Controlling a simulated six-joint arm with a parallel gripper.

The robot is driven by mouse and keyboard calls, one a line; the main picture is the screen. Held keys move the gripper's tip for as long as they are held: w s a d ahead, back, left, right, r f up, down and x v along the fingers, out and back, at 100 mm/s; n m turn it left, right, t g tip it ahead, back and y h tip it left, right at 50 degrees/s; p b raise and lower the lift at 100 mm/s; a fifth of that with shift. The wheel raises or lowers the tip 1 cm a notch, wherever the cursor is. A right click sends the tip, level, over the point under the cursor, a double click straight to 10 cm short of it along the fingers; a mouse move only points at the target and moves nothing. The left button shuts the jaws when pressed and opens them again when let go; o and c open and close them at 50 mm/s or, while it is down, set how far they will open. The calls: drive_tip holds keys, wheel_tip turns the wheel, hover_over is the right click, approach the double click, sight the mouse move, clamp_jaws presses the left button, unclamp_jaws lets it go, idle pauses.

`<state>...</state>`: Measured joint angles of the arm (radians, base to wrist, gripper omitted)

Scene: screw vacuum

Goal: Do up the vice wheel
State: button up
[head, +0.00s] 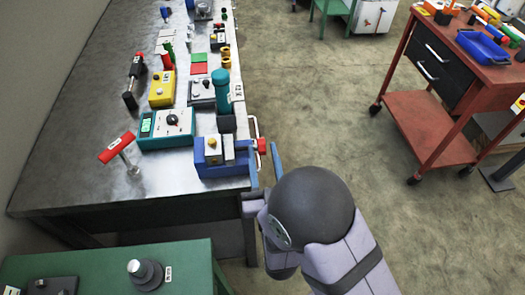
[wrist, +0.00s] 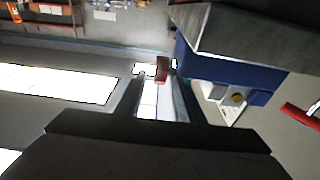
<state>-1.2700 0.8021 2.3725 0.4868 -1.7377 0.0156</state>
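The blue vice (head: 225,170) is mounted at the right edge of the metal bench, with a yellow-topped block between its jaws. Its wheel shows at the vice's right end as a pale rim with a red part (head: 262,146). My gripper (head: 264,150) is at the wheel, its two blue fingers apart on either side of the red part. In the wrist view the red part (wrist: 162,70) lies between the fingertips with a gap on the left; contact is unclear. The vice body (wrist: 225,72) is to the right there, and most of the wheel is hidden.
A green table (head: 190,262) is at the lower left. The floor right of the vice is clear up to a red cart (head: 430,140).

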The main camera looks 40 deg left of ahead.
drive_tip(key=r+p, duration=0.1)
drive_tip(key=p, duration=0.2)
drive_tip(key=shift+g+h, duration=0.3)
drive_tip(key=shift+p, duration=0.8)
drive_tip(key=shift+f, duration=0.25)
drive_tip(key=p+x, duration=0.2)
drive_tip(key=x, duration=0.5)
drive_tip(key=shift+w+a+f, duration=0.2)
drive_tip(key=shift+f, duration=0.05)
clamp_jaws()
